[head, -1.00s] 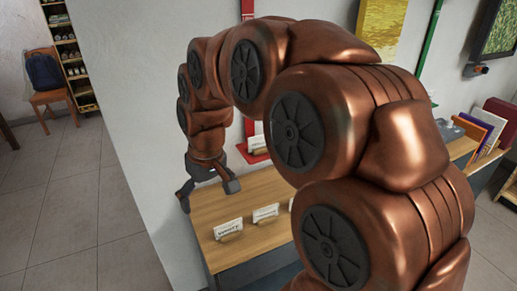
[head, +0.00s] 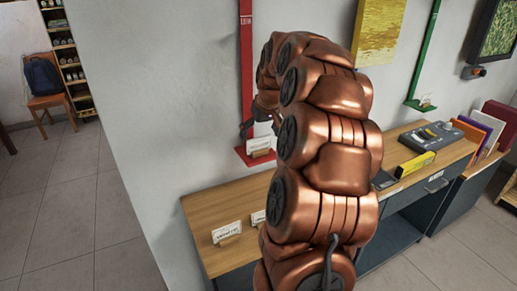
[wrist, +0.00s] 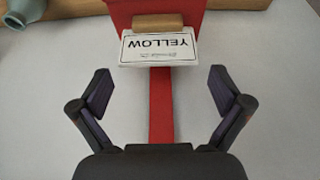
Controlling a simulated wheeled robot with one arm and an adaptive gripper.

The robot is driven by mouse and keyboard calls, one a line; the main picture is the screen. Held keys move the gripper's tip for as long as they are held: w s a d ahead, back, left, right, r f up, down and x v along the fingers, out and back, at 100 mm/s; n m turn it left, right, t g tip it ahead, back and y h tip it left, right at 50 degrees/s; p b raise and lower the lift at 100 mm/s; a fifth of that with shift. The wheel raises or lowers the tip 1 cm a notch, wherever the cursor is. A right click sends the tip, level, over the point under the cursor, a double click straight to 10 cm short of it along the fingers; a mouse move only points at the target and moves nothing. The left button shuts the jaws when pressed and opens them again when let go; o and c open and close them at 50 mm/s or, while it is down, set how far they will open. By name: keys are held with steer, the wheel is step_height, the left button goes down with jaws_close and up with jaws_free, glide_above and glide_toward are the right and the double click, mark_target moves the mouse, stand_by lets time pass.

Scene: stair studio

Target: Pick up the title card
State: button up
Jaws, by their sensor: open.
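A white title card reading YELLOW (wrist: 160,47) shows upside down in the wrist view, in front of a small wooden block (wrist: 158,21) on a red ledge (wrist: 118,13). In the head view, a white card (head: 258,143) stands on the red ledge (head: 262,158) fixed to the wall. My gripper (wrist: 161,90) is open and empty. Its fingers are spread to either side of the red strip, and the card lies beyond the fingertips, centred between them, apart from both. In the head view my gripper is mostly hidden by my arm.
A red upright strip (head: 246,60) runs up the wall above the ledge. A wooden desk (head: 205,208) below holds more white cards (head: 227,232). A yellow box (head: 414,164) and a grey device (head: 431,136) are at the right. A teal object (wrist: 27,11) shows in the wrist view.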

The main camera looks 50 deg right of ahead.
mark_target(258, 142)
steer(key=shift+s+p+x, duration=0.2)
steer(key=shift+p+x, duration=0.7)
steer(key=shift+x, duration=1.8)
steer(key=shift+d, duration=0.1)
steer(key=c, duration=0.7)
